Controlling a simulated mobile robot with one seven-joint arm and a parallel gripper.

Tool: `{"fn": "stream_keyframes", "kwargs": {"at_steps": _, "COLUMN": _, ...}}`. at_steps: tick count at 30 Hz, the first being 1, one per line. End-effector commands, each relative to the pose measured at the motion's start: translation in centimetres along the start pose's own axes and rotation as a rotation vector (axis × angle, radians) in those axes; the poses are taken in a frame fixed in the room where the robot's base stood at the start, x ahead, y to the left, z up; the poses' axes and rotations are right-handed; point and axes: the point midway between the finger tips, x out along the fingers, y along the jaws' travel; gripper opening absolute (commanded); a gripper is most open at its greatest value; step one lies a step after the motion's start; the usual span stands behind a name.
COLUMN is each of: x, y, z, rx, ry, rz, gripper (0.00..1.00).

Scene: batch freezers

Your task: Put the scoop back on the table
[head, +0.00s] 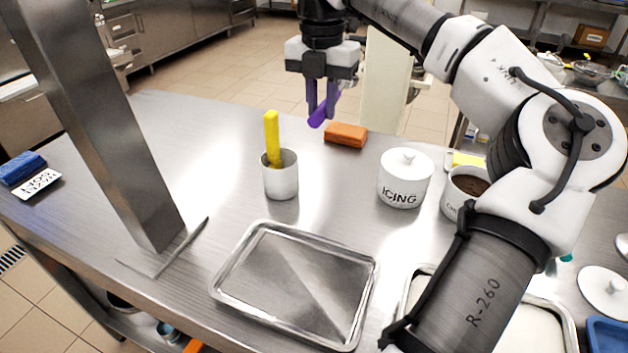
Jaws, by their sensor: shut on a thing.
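My gripper (321,108) is at the top centre, above the far side of the steel table (225,140). It is shut on a purple handle, which I take to be the scoop (319,116). The handle slants between the fingers, its lower end to the left. The rest of the scoop is mostly hidden behind the fingers. The scoop appears held above the table, near the orange block; the exact height cannot be told.
An orange block (346,135), a white cup (281,180) with a yellow handle, and a lidded ICING jar (405,182) stand on the table. A brown-filled pot (455,200) is at right. An empty metal tray (235,285) lies in front. A steel post (110,130) rises at left.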

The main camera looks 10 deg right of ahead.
Motion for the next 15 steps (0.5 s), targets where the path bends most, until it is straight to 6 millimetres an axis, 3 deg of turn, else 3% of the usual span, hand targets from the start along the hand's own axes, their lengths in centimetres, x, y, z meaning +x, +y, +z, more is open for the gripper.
{"fn": "stream_keyframes", "kwargs": {"at_steps": 9, "x": 8.2, "y": 0.0, "z": -0.1, "rx": -0.002, "ry": 0.006, "rz": 0.0, "gripper": 0.0}}
{"fn": "stream_keyframes", "kwargs": {"at_steps": 15, "x": 12.7, "y": 0.1, "z": -0.1, "rx": -0.001, "ry": 0.004, "rz": 0.001, "gripper": 0.0}}
